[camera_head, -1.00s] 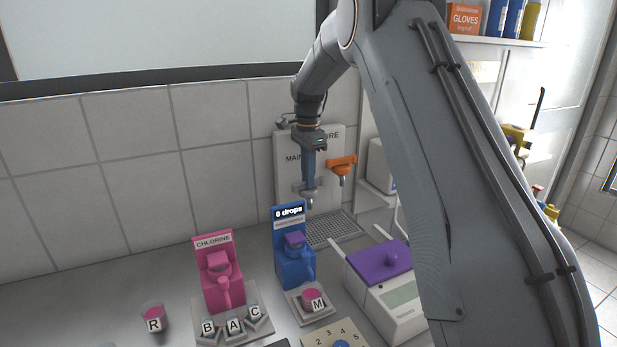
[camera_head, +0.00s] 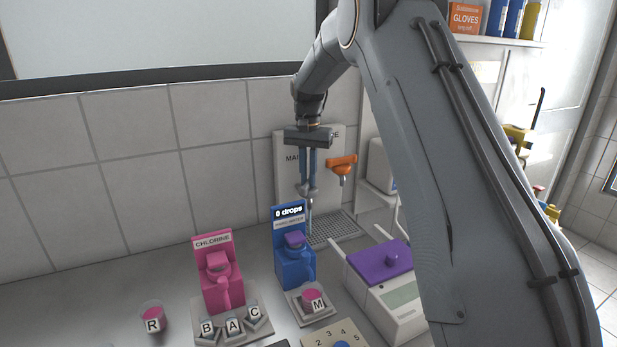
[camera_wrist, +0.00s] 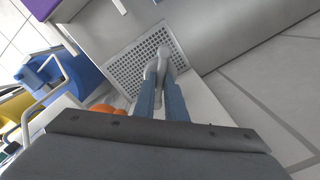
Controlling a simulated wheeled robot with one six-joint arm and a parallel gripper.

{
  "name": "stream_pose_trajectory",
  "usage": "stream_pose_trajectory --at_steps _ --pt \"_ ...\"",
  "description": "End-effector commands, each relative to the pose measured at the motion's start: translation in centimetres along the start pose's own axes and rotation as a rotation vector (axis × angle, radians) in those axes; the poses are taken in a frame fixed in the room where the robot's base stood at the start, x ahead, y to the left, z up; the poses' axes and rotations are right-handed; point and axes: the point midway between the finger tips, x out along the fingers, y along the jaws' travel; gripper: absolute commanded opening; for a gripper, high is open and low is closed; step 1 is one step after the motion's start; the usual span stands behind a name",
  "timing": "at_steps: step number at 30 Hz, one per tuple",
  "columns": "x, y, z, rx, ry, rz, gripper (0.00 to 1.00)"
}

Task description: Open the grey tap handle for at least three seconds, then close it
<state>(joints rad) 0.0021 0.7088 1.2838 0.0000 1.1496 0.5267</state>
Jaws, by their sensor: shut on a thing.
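The grey tap (camera_head: 308,191) sticks out from the white board on the tiled wall, above a perforated drain tray (camera_head: 343,226). My gripper (camera_head: 308,178) reaches down from above with its two blue fingers around the tap's handle and is shut on it. In the wrist view the fingers (camera_wrist: 161,88) point at the grey tap (camera_wrist: 165,58), over the drain tray (camera_wrist: 118,73). The handle is mostly hidden between the fingers. A thin pale streak runs below the spout, perhaps water, but it is too small to be certain.
An orange tap (camera_head: 341,165) is close on the right of my gripper. A blue dispenser (camera_head: 292,262) reading "0 drops" and a pink chlorine dispenser (camera_head: 222,280) stand in front. A purple-lidded device (camera_head: 378,258) is at the right. The counter at left is mostly clear.

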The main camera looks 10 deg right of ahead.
Motion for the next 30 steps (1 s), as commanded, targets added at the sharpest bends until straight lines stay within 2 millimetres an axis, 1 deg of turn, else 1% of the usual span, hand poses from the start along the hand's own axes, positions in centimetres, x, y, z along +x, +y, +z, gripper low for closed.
stream_pose_trajectory --at_steps 9,24,25,27,28,30 --pt "-0.20 -0.05 -0.05 -0.101 0.003 -0.002 0.00" --pt "-0.24 -0.06 -0.07 -0.115 0.003 -0.002 0.00" --pt "-0.24 -0.06 -0.07 -0.115 0.003 -0.002 0.16" --pt "-0.21 -0.05 -0.06 -0.115 0.003 -0.002 0.28" --pt "-0.19 -0.04 -0.05 -0.115 0.003 -0.002 0.30" --pt "-0.15 -0.03 -0.04 -0.114 0.002 -0.001 0.30"
